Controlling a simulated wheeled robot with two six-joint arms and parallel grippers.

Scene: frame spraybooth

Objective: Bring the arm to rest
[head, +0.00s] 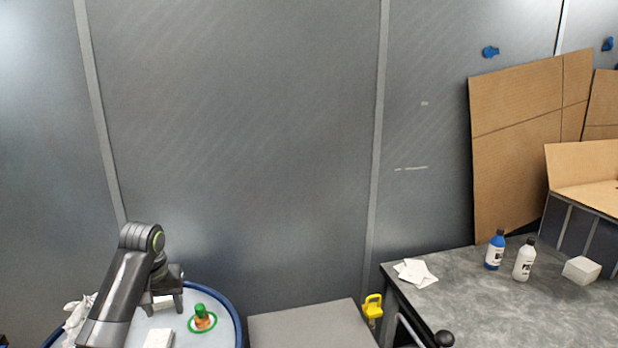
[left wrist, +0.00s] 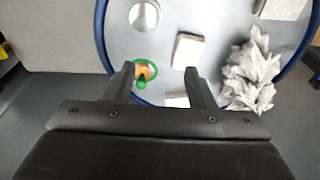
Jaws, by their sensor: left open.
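My left gripper (left wrist: 158,82) is open in the left wrist view, with its two dark fingers apart and nothing between them that it grips. In the head view my left arm comes in at lower left and the gripper (head: 166,296) is over the round blue-rimmed table (head: 238,318). A small orange item with a green top and green ring (head: 203,318) is on that table, to the right of the gripper. It also shows in the left wrist view (left wrist: 144,72) near the left fingertip. My right gripper is not in view.
The round table holds a white block (head: 158,338), crumpled white cloth (left wrist: 252,75) and a metal cup-like item (left wrist: 144,14). A grey surface (head: 305,328) stands beside it. At right a grey table (head: 480,310) bears a blue bottle (head: 494,252) and white bottle (head: 524,262).

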